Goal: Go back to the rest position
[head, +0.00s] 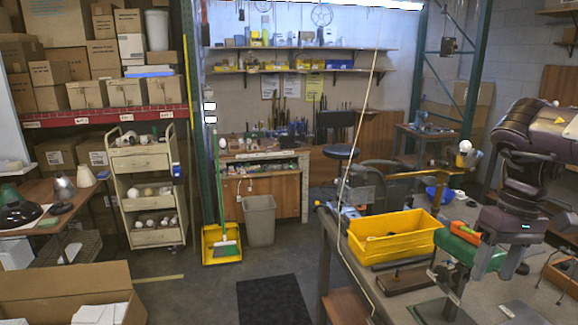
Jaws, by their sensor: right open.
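My right gripper (497,264) hangs at the right side of the head view, with its fingers pointing down over the grey workbench (400,308). Its jaws are open. A green rounded part (462,246) with an orange piece (465,232) on it is just left of the gripper, above a grey stand (446,292). I cannot tell whether the gripper touches the green part. My left gripper is not in view.
A yellow bin (395,240) stands on the bench left of my right arm. A thin pale cable (350,175) hangs in front of the bench. An open cardboard box (60,290) is at lower left.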

